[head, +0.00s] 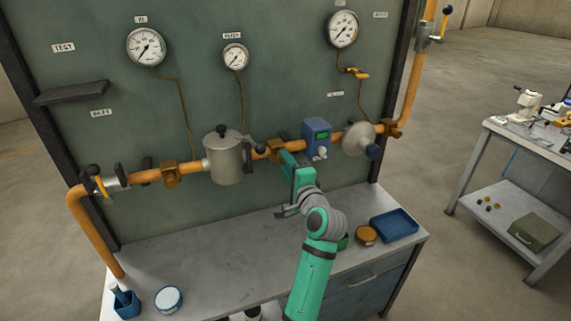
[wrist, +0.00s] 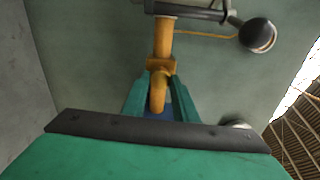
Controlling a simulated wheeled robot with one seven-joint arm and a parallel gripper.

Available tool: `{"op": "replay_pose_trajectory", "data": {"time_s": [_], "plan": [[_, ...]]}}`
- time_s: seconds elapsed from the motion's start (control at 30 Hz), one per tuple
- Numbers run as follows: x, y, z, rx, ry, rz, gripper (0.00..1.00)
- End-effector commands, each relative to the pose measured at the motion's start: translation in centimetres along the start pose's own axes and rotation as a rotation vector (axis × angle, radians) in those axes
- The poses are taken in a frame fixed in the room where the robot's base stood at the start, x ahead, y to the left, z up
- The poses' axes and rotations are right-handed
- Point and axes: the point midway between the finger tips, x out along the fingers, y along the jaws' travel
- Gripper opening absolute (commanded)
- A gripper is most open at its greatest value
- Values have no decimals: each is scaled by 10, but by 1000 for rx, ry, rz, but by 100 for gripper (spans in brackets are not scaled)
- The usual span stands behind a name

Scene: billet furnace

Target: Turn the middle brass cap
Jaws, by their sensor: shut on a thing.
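The middle brass cap (head: 273,147) sits on the orange pipe between the grey canister and the blue meter. In the wrist view a brass fitting (wrist: 161,64) shows at the fingertips. My gripper (head: 283,155) reaches up to the pipe from below right; in the wrist view its two green fingers (wrist: 163,80) lie on either side of the brass part and are shut on it. The exact contact is partly hidden by the fingers. Other brass fittings stand on the pipe to the left (head: 171,173) and to the right (head: 391,128).
The blue meter (head: 317,137) and a round grey housing (head: 358,139) are to the right. The bench top (head: 205,259) below holds a blue tray (head: 394,226) and small tins.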

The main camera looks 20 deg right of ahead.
Motion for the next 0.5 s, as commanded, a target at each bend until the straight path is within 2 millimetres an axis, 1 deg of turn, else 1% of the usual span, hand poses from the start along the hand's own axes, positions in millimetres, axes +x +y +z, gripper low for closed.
{"op": "replay_pose_trajectory", "data": {"time_s": [0.2,0.5], "plan": [[-1,2,-2,76,3,3,4],[-1,2,-2,106,3,3,4]]}}
